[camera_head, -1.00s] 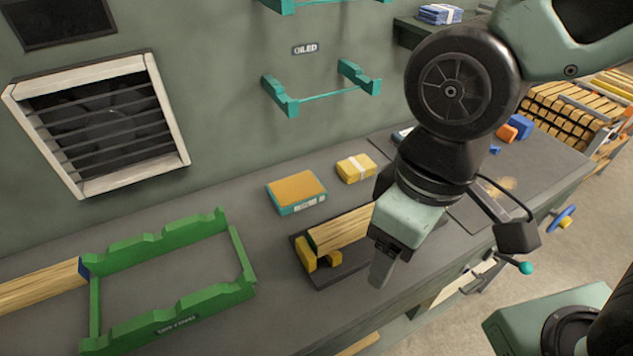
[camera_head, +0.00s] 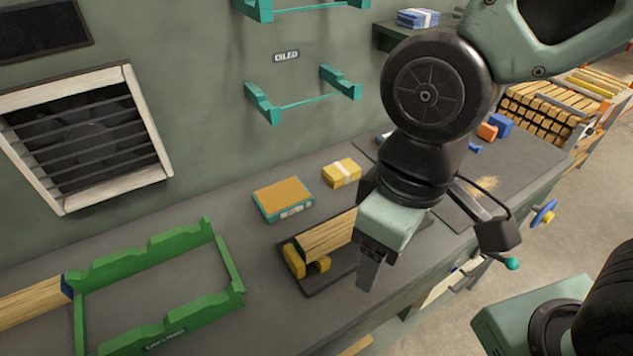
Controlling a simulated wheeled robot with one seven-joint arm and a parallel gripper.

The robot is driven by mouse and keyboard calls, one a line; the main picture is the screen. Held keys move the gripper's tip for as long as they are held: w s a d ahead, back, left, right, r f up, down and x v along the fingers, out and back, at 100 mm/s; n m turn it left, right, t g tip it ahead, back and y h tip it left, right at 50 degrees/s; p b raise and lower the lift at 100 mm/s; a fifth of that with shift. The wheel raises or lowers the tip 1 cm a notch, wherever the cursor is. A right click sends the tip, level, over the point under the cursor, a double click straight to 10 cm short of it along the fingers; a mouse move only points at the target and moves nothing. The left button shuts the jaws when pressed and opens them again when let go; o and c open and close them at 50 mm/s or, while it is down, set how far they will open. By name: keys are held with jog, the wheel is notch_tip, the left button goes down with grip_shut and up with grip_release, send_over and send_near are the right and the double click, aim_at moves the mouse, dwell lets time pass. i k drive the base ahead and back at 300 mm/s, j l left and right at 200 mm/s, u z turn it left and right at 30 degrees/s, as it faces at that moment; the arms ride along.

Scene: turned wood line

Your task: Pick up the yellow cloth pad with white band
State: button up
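The yellow cloth pad with white band (camera_head: 342,173) lies on the grey bench top near the wall. It is a small folded block with a white strip around its middle. My gripper (camera_head: 368,275) hangs in front of and a little right of the pad in the picture, above the front part of the bench. It points down and is apart from the pad. Its fingers are seen nearly edge-on, so I cannot tell whether they are open or shut. Nothing is visible in them.
A teal-sided box with an orange top (camera_head: 283,199) lies left of the pad. A dark fixture (camera_head: 318,284) holding a wood piece (camera_head: 325,235) is beside my gripper. A green frame (camera_head: 160,338) stands at left. Teal wall brackets (camera_head: 262,103) are above. A blue banded pad (camera_head: 418,18) lies on a shelf.

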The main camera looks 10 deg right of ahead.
aim_at(338, 175)
jog(key=i+l+u, duration=0.2)
jog(key=l, duration=0.2)
jog(key=i+l+u, duration=0.2)
jog(key=l, duration=0.2)
jog(key=l+u, duration=0.2)
jog(key=l, duration=0.2)
